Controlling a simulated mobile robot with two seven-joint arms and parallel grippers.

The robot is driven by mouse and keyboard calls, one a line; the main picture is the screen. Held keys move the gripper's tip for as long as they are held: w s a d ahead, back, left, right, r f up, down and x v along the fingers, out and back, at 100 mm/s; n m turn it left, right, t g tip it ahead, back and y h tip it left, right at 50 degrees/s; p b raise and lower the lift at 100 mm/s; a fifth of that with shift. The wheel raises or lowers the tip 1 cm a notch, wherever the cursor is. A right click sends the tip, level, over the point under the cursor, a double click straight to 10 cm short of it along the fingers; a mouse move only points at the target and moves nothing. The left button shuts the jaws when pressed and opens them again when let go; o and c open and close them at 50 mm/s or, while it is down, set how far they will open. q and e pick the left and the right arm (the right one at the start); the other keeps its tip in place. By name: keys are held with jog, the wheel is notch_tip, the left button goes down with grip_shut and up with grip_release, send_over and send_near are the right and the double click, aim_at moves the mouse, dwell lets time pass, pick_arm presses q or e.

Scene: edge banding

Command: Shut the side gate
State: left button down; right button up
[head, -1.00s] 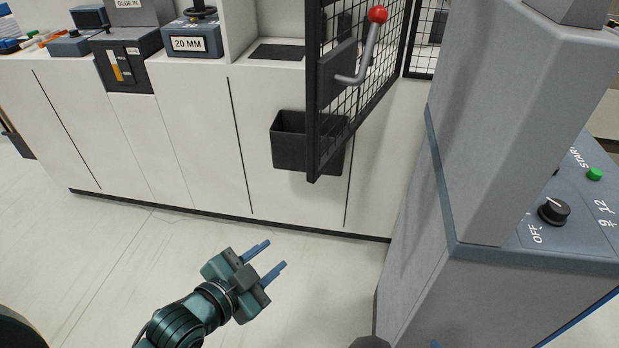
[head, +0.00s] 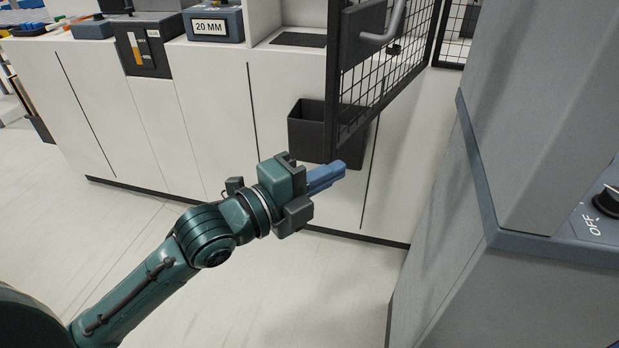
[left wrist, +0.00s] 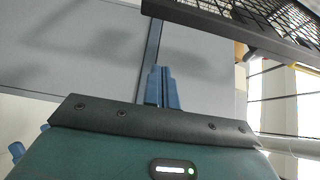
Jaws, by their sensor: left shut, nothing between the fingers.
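The side gate is a black-framed wire mesh panel (head: 366,92) in the upper right of the head view. It stands swung out from the white cabinet. A grey lever handle (head: 395,22) is on its dark latch plate, its top cut off by the picture edge. The gate's dark frame also shows at the top right of the left wrist view (left wrist: 225,22). My left gripper (head: 328,174) is shut and empty, just below the gate's lower near corner in the head view. Its blue fingers lie together in the left wrist view (left wrist: 162,88). My right gripper is not in view.
A black open bin (head: 310,132) hangs on the white cabinet front (head: 215,130) behind the gate. A large grey machine housing (head: 530,130) with a dial stands at the right. Pale floor lies free at the lower left.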

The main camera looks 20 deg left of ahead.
aim_at(326, 155)
pick_arm(q)
jog(key=w, duration=0.4)
jog(key=shift+w+a+f, duration=0.1)
jog(key=shift+w+a, duration=0.05)
jog(key=shift+w, duration=0.15)
jog(key=shift+w+a, duration=0.15)
jog(key=shift+a, duration=0.25)
jog(key=shift+a, duration=0.15)
